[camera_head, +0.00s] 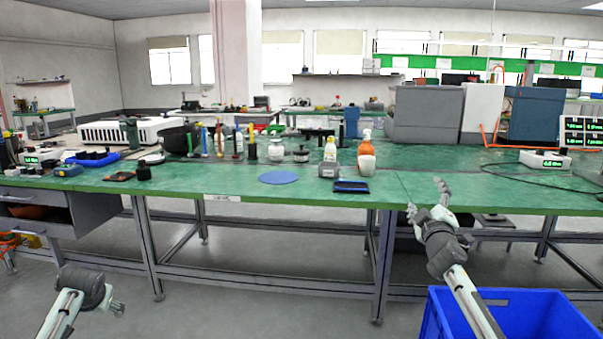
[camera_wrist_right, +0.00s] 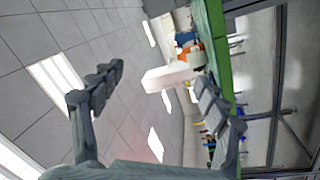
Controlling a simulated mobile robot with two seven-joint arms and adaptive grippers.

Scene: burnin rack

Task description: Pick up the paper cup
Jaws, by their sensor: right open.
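My right gripper (camera_head: 427,197) is open and empty at the bench's front edge, to the right of the cup and nearer to me. In the right wrist view its spread fingers (camera_wrist_right: 159,74) have nothing held between them; the view is turned sideways, and I cannot make out the cup there for sure. My left gripper (camera_head: 117,302) is low at the left, away from the bench, its finger opening unclear.
The green bench (camera_head: 230,202) has free surface along its front. A dark blue tray-like item (camera_head: 351,187), a blue disc (camera_head: 279,177) and a white bottle (camera_head: 330,148) are near the cup. A grey box (camera_head: 425,114) stands behind; a blue crate (camera_head: 520,297) is at lower right.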

